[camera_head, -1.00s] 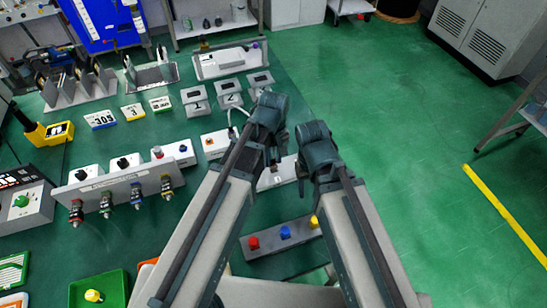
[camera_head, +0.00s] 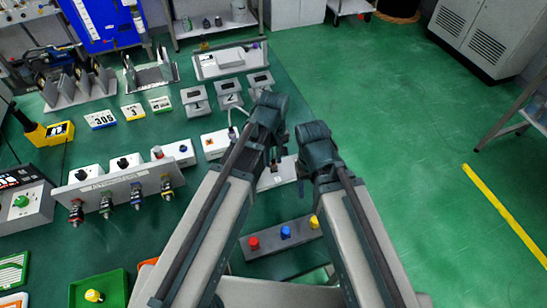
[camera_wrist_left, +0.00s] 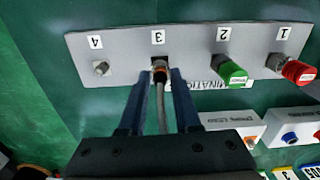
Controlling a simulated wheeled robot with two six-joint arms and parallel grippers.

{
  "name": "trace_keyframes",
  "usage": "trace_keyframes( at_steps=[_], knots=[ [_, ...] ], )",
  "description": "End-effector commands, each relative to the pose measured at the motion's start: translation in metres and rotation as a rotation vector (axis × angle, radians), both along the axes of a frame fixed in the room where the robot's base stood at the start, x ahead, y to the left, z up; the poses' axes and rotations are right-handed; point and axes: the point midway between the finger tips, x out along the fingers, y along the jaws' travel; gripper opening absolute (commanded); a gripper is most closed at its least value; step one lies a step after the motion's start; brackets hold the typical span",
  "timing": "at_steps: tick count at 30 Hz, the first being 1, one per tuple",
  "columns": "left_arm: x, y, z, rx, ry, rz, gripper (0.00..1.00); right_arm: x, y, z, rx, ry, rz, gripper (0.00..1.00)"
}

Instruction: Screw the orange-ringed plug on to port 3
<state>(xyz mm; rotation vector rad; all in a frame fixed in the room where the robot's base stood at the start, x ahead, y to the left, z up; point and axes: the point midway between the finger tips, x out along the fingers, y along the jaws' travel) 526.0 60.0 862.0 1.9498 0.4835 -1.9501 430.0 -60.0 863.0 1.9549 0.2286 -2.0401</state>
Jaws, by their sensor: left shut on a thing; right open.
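In the left wrist view a grey panel (camera_wrist_left: 120,48) carries ports labelled 1 to 4. The orange-ringed plug (camera_wrist_left: 160,72), with a grey cable (camera_wrist_left: 161,108), is at port 3 (camera_wrist_left: 158,59), in line with it. I cannot tell how far it is threaded. My left gripper (camera_wrist_left: 158,78) is shut on the plug, a finger on each side. Port 1 has a red cap (camera_wrist_left: 297,72), port 2 a green cap (camera_wrist_left: 234,74); port 4 (camera_wrist_left: 101,68) is bare. In the head view my left gripper (camera_head: 270,152) and my right gripper (camera_head: 303,172) largely hide the panel; the right is open.
A panel with several coloured connectors (camera_head: 120,190) stands to the left. Boxes with buttons (camera_head: 215,143) and numbered stands (camera_head: 229,95) are beyond the grippers. A three-button box (camera_head: 285,234) lies nearer. Green floor (camera_head: 410,130) is free to the right.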

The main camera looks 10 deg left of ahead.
Motion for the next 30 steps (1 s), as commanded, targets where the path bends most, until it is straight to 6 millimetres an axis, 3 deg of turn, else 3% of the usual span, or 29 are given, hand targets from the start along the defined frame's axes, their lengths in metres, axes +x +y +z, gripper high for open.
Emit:
trace_keyframes(
  at_steps=[23, 24, 28, 30],
  knots=[
    [0.0, 0.0, -0.012, 0.0, 0.0, 0.0, 0.0, 0.0, 0.0, -0.012, 0.0, 0.0, 0.0, 0.62],
    [0.0, 0.0, -0.011, 0.0, 0.0, 0.0, 0.39, 0.0, 0.0, -0.011, 0.0, 0.0, 0.0, 0.62],
    [0.0, 0.0, -0.01, 0.0, 0.0, 0.0, 0.62, 0.0, 0.0, -0.01, 0.0, 0.0, 0.0, 0.62],
    [0.0, 0.0, -0.01, 0.0, 0.0, 0.0, 0.66, 0.0, 0.0, -0.01, 0.0, 0.0, 0.0, 0.62]
  ],
)
